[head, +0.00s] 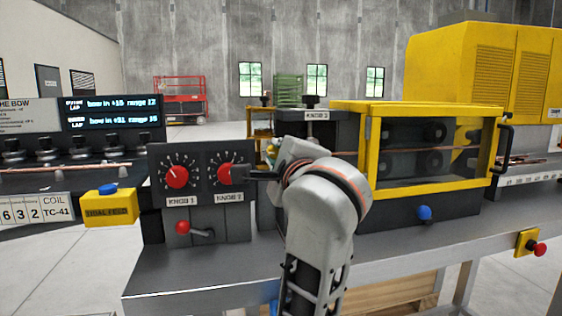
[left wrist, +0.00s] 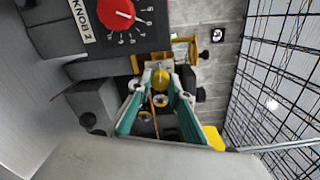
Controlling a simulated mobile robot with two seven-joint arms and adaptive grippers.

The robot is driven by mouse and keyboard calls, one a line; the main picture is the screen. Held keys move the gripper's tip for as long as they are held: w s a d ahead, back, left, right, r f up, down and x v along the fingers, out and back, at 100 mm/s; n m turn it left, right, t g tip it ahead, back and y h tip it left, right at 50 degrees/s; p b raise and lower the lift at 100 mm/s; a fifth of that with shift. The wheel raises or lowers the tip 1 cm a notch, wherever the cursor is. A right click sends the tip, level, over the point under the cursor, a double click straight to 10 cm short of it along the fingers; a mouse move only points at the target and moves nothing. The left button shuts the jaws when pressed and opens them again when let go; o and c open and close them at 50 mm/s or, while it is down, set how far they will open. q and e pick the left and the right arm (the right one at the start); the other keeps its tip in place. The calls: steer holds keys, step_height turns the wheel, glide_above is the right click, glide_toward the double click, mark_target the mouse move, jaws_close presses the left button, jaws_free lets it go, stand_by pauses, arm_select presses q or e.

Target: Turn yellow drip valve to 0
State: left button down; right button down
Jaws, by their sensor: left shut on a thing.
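The yellow drip valve (left wrist: 160,79) shows in the left wrist view as a small rounded yellow knob between my fingertips. My left gripper (left wrist: 160,84) is shut on it, with one teal-padded finger on each side. In the head view my left gripper (head: 283,150) is beyond my wrist, right of the KNOB 2 panel, and my wrist hides most of it and the valve. I cannot read any valve setting. My right gripper is in neither view.
A grey panel with red KNOB 1 (head: 177,177) and red KNOB 2 (head: 230,174) stands close left of my gripper. A red-knobbed lever (head: 183,227) is below. A yellow-framed enclosure (head: 420,107) stands close right. The grey bench front (head: 215,278) is bare.

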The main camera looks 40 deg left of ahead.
arm_select(q)
steer(key=shift+n, duration=0.5)
steer(key=c, duration=1.9)
jaws_free()
steer(key=shift+r, duration=0.1)
